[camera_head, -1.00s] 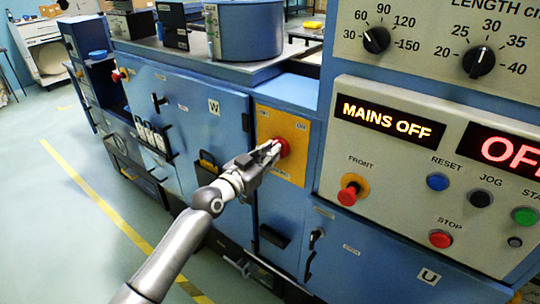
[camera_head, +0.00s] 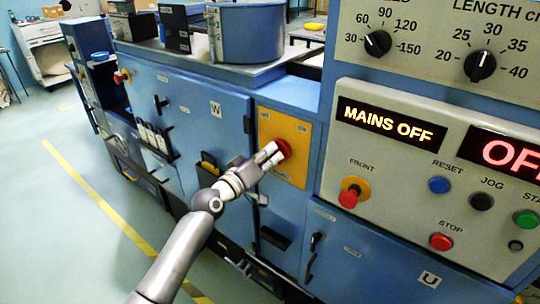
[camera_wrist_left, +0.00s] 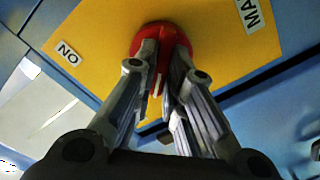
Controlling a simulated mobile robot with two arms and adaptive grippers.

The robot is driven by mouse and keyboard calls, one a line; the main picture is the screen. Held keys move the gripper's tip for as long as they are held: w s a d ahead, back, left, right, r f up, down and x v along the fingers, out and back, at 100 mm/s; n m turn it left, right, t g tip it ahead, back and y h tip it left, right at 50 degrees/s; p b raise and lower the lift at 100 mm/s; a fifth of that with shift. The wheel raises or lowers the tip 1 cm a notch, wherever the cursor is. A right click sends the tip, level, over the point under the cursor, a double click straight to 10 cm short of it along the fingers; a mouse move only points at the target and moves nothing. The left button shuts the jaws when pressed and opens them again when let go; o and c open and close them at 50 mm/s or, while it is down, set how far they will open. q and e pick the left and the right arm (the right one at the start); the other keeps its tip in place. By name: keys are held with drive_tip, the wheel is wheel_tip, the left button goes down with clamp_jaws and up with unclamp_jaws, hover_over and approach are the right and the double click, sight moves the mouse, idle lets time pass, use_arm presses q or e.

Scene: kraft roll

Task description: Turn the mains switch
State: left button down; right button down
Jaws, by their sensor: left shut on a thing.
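The mains switch (camera_head: 284,148) is a red round knob on a yellow plate (camera_head: 296,173) on the blue machine front. My left gripper (camera_head: 273,152) is shut on the knob, with one finger on either side of its raised grip. In the left wrist view the red knob (camera_wrist_left: 174,38) shows between and behind the fingertips, and an "ON" label (camera_wrist_left: 68,53) is on the yellow plate. The display (camera_head: 390,122) reads "MAINS OFF". My right gripper is not in view.
Right of the switch is a grey control panel with a red front button (camera_head: 348,198), a blue reset button (camera_head: 439,184) and a red stop button (camera_head: 441,242). A blue door (camera_head: 190,120) lies left of the plate. The floor at left is clear.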

use_arm(q)
drive_tip(key=shift+f+n, duration=0.1)
drive_tip(key=shift+n, duration=0.3)
drive_tip(key=c, duration=1.5)
unclamp_jaws()
drive_tip(key=v, duration=1.2)
